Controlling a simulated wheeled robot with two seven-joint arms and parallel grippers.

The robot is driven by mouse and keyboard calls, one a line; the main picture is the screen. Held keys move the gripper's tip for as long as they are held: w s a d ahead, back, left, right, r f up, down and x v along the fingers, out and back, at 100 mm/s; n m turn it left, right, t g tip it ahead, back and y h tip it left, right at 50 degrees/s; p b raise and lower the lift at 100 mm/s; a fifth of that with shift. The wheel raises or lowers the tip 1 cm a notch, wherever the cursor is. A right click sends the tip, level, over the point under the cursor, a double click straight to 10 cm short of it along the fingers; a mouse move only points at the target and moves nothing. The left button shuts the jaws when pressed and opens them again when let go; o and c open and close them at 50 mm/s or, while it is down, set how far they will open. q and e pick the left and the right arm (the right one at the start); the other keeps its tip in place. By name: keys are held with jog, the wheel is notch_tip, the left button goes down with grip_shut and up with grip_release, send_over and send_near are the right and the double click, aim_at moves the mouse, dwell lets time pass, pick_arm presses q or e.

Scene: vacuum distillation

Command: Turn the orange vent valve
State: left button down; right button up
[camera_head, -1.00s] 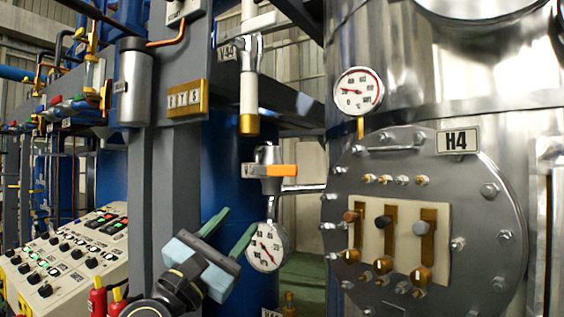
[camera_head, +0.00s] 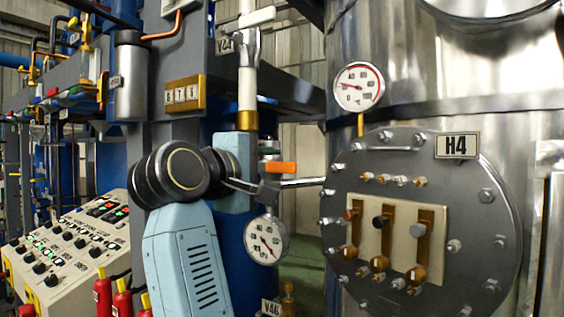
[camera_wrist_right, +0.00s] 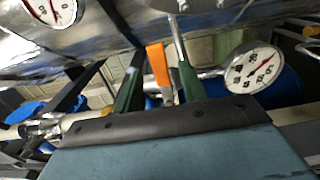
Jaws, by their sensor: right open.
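The orange vent valve handle (camera_head: 280,167) is a short flat lever on the pipe fitting left of the round H4 plate. In the right wrist view the orange handle (camera_wrist_right: 157,66) stands between the two green fingers of my right gripper (camera_wrist_right: 160,72). The fingers are open, one on each side, with a visible gap on the left. In the head view my right gripper (camera_head: 262,168) is at the valve, and its pale blue body and wrist hide the valve's left part. My left gripper is in neither view.
A dial gauge (camera_head: 266,240) hangs just below the valve and another gauge (camera_head: 358,86) is above right. A white vertical pipe (camera_head: 248,90) stands above my gripper. The H4 plate (camera_head: 470,240) with knobs is to the right. A control panel (camera_head: 65,250) is at left.

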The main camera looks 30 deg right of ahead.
aim_at(280, 168)
jog(key=shift+p+x, duration=0.45)
jog(key=shift+x, duration=1.8)
grip_shut()
